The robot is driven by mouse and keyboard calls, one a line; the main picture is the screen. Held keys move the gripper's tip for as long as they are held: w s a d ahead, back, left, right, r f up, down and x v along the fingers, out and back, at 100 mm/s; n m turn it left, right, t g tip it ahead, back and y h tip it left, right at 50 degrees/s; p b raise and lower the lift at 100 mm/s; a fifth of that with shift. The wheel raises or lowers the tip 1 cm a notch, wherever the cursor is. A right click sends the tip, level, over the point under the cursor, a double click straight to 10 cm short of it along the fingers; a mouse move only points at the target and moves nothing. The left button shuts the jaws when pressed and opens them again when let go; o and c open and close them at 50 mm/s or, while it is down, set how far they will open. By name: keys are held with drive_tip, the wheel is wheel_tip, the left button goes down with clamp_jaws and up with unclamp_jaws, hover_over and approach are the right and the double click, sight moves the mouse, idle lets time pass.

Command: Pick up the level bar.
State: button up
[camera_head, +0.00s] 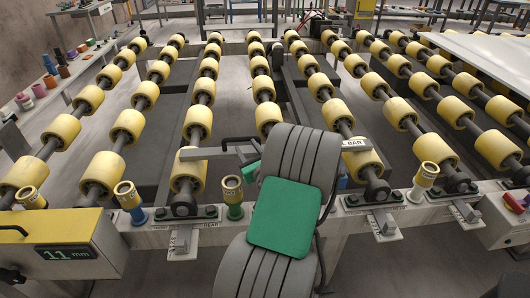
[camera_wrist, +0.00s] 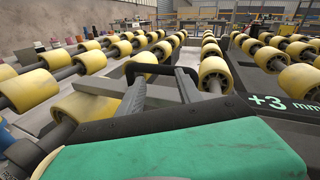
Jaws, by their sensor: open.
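The level bar (camera_head: 206,154) is a long grey bar lying crosswise over the front rollers in the head view. Its right end (camera_head: 356,144) carries a pale label reading "L BAR"; my arm hides its middle. My gripper (camera_head: 236,149) is low beside the left visible part of the bar, its dark fingers partly hidden by my wrist. In the wrist view both fingers of the gripper (camera_wrist: 158,72) stand apart with nothing clearly held between them. I cannot tell whether a finger touches the bar.
Rows of yellow rollers (camera_head: 198,122) fill the frame around the bar. A yellow box (camera_head: 65,252) reads 11 mm at front left. A display (camera_wrist: 284,103) reads +3 mm. A pale slab (camera_head: 490,62) lies at right.

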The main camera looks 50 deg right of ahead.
sight(257, 138)
drive_tip(key=s+d+f+m+h+b, duration=0.2)
drive_tip(key=s+d+f+m, duration=0.1)
drive_tip(key=d+m, duration=0.1)
drive_tip(key=shift+g, duration=0.4)
drive_tip(key=x, duration=0.7)
drive_tip(key=shift+w+d+r, duration=0.15)
drive_tip(key=shift+w+r, duration=0.05)
drive_tip(key=shift+r, duration=0.2)
clamp_jaws()
drive_tip(key=shift+r, duration=0.1)
